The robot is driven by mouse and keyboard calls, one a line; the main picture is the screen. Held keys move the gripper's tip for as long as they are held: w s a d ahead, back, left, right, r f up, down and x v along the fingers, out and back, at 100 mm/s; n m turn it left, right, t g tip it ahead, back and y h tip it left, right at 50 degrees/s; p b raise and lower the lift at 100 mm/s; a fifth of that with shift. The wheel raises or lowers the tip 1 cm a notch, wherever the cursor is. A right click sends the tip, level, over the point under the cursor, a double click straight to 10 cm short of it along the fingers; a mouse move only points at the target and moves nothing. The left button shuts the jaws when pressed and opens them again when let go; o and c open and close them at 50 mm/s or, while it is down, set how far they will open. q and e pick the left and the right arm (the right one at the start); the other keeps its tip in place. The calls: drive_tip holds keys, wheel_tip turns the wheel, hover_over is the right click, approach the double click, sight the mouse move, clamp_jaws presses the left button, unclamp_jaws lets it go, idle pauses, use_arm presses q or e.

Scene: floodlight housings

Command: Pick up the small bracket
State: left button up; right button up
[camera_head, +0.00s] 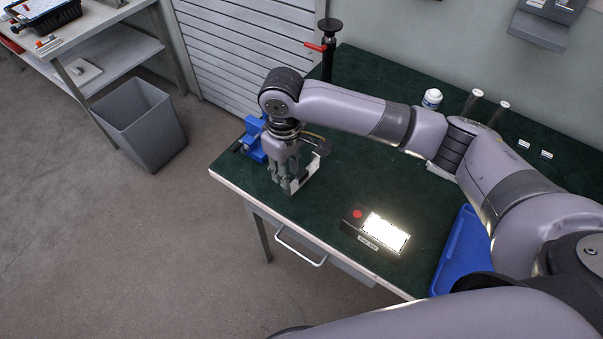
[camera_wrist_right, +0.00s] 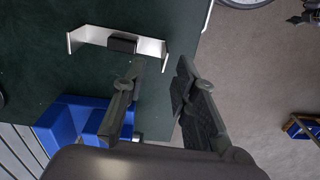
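The small bracket (camera_head: 301,182) is a pale metal U-shaped piece on the green table near its front left corner. In the right wrist view the bracket (camera_wrist_right: 92,34) lies with its long side across the upper left, with a dark block at its middle. My right gripper (camera_head: 287,185) points down over the table right at the bracket and partly hides it. In the wrist view the right gripper's fingers (camera_wrist_right: 160,64) are apart with nothing between them. The bracket's right end is just beyond the fingertips; I cannot tell whether they touch. My left gripper is not in view.
A blue vise (camera_head: 254,138) stands close behind the gripper and shows in the wrist view (camera_wrist_right: 68,122). A lit lamp box (camera_head: 385,232) with a red button and a blue tray (camera_head: 452,262) are to the right. The table's front edge (camera_head: 235,189) is near.

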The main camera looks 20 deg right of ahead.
sight(287, 194)
drive_tip(key=shift+a+f, duration=0.1)
drive_tip(key=shift+f, duration=0.85)
drive_tip(key=f, duration=0.2)
drive_tip(key=f+p, duration=0.1)
drive_tip(key=f, duration=0.1)
drive_tip(key=shift+s+a+f, duration=0.1)
drive_tip(key=shift+a+f, duration=0.05)
drive_tip(key=shift+a, duration=0.05)
clamp_jaws()
